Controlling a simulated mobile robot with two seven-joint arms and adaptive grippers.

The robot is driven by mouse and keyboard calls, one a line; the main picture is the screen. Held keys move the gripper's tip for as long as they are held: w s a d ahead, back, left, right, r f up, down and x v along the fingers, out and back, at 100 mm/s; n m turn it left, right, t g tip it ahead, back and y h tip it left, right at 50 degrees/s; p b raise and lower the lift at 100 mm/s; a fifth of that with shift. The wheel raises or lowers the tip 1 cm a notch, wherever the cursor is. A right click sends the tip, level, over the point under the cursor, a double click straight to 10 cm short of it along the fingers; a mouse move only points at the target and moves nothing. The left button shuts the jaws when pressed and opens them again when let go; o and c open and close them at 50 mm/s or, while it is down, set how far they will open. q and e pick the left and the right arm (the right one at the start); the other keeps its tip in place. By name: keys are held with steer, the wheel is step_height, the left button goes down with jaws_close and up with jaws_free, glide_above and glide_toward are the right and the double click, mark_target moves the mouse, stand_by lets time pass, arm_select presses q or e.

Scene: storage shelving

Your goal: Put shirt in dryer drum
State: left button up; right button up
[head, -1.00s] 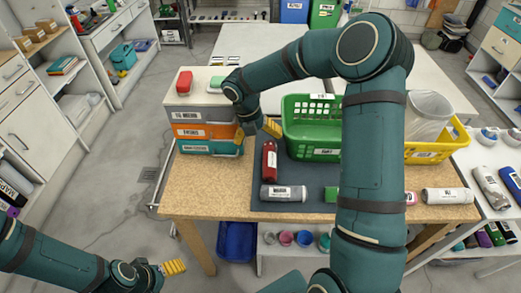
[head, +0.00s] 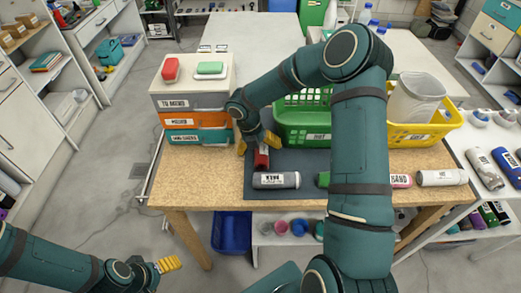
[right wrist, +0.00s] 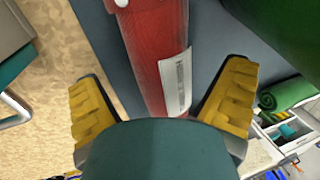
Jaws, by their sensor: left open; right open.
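A red rolled item (head: 261,159) with a white label lies on the dark mat on the bench. I cannot tell whether it is the shirt. In the right wrist view the red item (right wrist: 158,50) runs between the yellow fingers, with space on both sides. My right gripper (head: 256,145) is open above it, not gripping it. The fingers also show in the right wrist view (right wrist: 160,90). My left gripper (head: 169,265) is low at the lower left, in front of the bench, open and empty. I see no dryer drum in these views.
A stack of labelled drawers (head: 196,103) stands left of my right gripper. A green basket (head: 303,127) and a yellow basket (head: 440,131) stand behind the mat (head: 258,187). A grey roll (head: 276,180) lies in front of the red item. The bench's left front (head: 190,175) is clear.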

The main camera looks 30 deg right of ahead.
steer(key=shift+d+f, duration=0.1)
steer(key=shift+f, duration=0.3)
steer(key=shift+r, duration=0.1)
steer(key=c, duration=1.4)
